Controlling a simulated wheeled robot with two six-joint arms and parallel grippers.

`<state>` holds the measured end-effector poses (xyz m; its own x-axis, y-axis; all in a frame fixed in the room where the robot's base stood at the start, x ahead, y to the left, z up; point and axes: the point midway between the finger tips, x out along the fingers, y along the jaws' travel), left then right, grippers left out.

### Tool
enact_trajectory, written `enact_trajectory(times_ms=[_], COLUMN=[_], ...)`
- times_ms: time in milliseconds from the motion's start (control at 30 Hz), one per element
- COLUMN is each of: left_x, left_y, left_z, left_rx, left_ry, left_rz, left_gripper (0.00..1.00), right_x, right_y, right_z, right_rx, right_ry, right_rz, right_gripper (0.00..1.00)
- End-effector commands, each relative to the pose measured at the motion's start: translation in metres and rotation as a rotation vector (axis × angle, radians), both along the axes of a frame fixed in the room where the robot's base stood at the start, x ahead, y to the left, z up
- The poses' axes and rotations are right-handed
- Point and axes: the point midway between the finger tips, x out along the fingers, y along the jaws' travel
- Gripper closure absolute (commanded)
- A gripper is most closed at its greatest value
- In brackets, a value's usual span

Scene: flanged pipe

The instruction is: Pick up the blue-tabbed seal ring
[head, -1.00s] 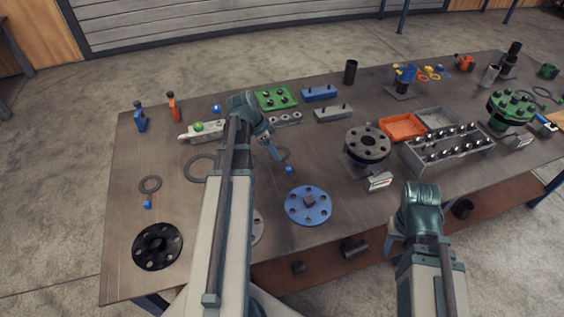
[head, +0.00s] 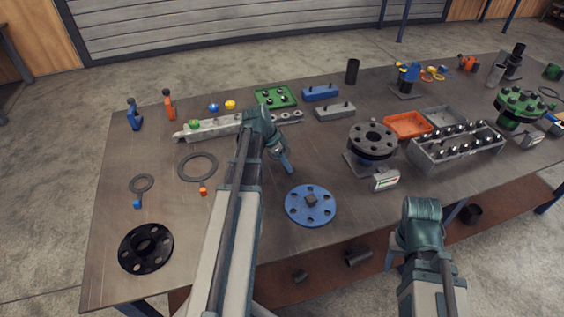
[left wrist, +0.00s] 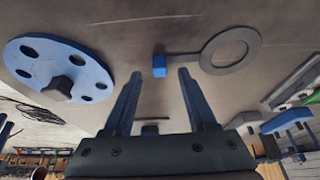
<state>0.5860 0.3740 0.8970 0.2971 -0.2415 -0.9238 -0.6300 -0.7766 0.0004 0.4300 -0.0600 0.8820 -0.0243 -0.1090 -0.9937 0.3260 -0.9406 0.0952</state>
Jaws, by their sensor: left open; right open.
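A dark seal ring (left wrist: 230,51) with a blue tab (left wrist: 159,66) lies flat on the table in the left wrist view, beside the blue flange disc (left wrist: 60,75). My left gripper (left wrist: 157,74) is open, and the tab appears between its fingertips, apart from both fingers; the height gap is unclear. In the head view my left gripper (head: 288,168) is over the table behind the blue flange disc (head: 310,205) and hides this ring. A smaller-looking ring (head: 142,184) with a blue tab (head: 138,204) lies at the left. My right gripper (head: 391,260) is open at the table's front edge.
An orange-tabbed ring (head: 197,167) and a black flange (head: 146,248) lie left of my left arm. A grey long fixture (head: 215,127) lies behind it. A dark flange on a stand (head: 372,140) rises to the right. Table around the ring looks clear.

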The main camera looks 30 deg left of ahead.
Motion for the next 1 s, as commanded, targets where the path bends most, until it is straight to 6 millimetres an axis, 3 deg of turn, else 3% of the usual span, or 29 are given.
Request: enact_trajectory(times_ms=[33,100,400,733,1000], left_x=[0.0027,0.0048,0.0062,0.0061,0.0061], left_y=[-0.0018,-0.0037,-0.0050,-0.0049,-0.0049], left_z=[-0.0134,-0.0193,-0.0194,-0.0194,-0.0194], left_rx=[0.001,0.001,0.000,0.000,0.000], left_ry=[0.000,0.000,0.000,0.000,0.000], left_rz=[-0.002,-0.002,0.000,0.000,0.000], left_gripper=[0.43,0.43,0.43,1.00,1.00], right_x=[0.0000,0.0000,0.0000,0.0000,0.0000], right_y=[0.0000,0.0000,-0.0001,-0.0001,-0.0001], right_z=[-0.0133,-0.0193,-0.0194,-0.0194,-0.0194], right_rx=[0.000,0.000,0.000,0.000,0.000], right_ry=[0.000,0.000,0.000,0.000,0.000], right_rz=[0.000,0.000,0.000,0.000,0.000], right_gripper=[0.50,0.50,0.50,0.50,0.50])
